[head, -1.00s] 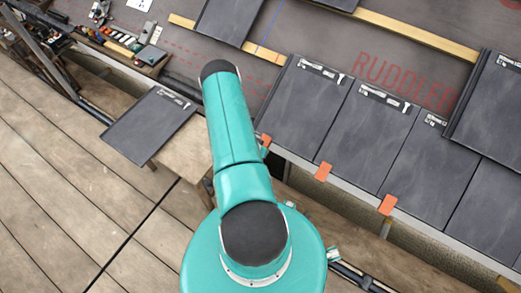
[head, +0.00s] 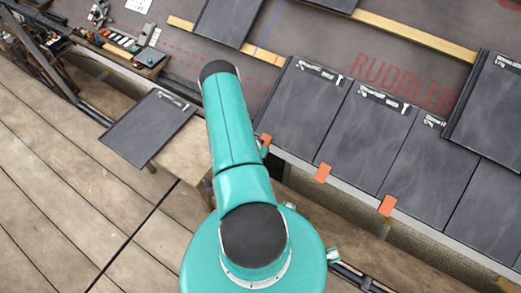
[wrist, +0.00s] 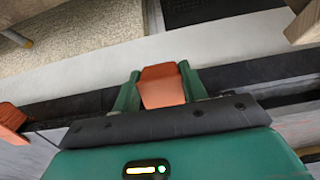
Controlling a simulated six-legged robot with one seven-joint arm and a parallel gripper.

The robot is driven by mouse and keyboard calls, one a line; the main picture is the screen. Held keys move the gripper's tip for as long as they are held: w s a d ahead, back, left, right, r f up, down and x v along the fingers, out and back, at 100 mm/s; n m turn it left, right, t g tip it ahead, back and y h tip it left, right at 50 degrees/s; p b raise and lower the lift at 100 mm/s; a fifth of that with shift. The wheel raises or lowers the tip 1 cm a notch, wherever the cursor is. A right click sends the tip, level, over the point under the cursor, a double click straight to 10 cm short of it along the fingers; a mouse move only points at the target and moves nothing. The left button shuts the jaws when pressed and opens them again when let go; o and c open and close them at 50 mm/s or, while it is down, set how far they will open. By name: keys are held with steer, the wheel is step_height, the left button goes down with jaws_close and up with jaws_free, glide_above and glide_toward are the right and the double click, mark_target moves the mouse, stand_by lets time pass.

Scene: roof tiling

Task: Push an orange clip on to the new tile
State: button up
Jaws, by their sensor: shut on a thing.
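My gripper (wrist: 160,92) is shut on an orange clip (wrist: 162,86), one green finger on each side of it. The clip is at a dark edge strip in the wrist view; I cannot tell whether it is seated. In the head view my arm hides most of the gripper, and an orange clip (head: 265,139) shows just right of the arm, at the lower left corner of the leftmost slate tile (head: 305,110) in the lower row. Two more orange clips (head: 323,173) and (head: 388,206) sit along the row's lower edge.
Another orange piece (wrist: 10,120) is at the left in the wrist view. A loose slate (head: 150,128) lies on a wooden stand left of my arm. A tray of tools (head: 120,45) is at upper left. The plank deck (head: 60,190) is clear.

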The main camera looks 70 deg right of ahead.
steer(key=shift+d+r, duration=0.15)
steer(key=shift+d, duration=0.1)
steer(key=o, duration=1.5)
steer(key=shift+c, duration=0.2)
steer(key=shift+a, duration=0.1)
steer(key=v, duration=0.7)
